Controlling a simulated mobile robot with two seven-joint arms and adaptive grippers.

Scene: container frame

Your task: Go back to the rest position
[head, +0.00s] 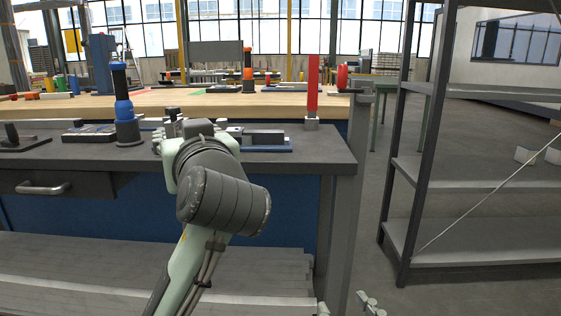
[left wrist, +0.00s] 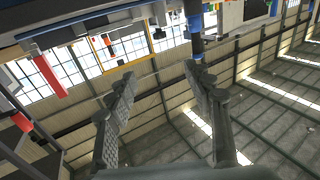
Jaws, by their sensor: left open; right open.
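My left arm rises from the bottom of the head view, and its wrist (head: 205,155) is over the front edge of the dark workbench (head: 310,150). The wrist mostly hides the left gripper there. In the left wrist view the left gripper (left wrist: 160,75) has its two fingers well apart, with nothing between them. My right gripper (head: 346,306) shows only as two separated fingertips at the bottom edge of the head view, open and empty, low in front of the bench's right end.
A blue-black cylinder-shaped tool (head: 124,110) stands left of my left wrist. A blue tray (head: 265,147) and an upright red block (head: 312,85) are right of it. A metal shelf rack (head: 460,185) stands at right. Floor (head: 365,225) shows between bench and rack.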

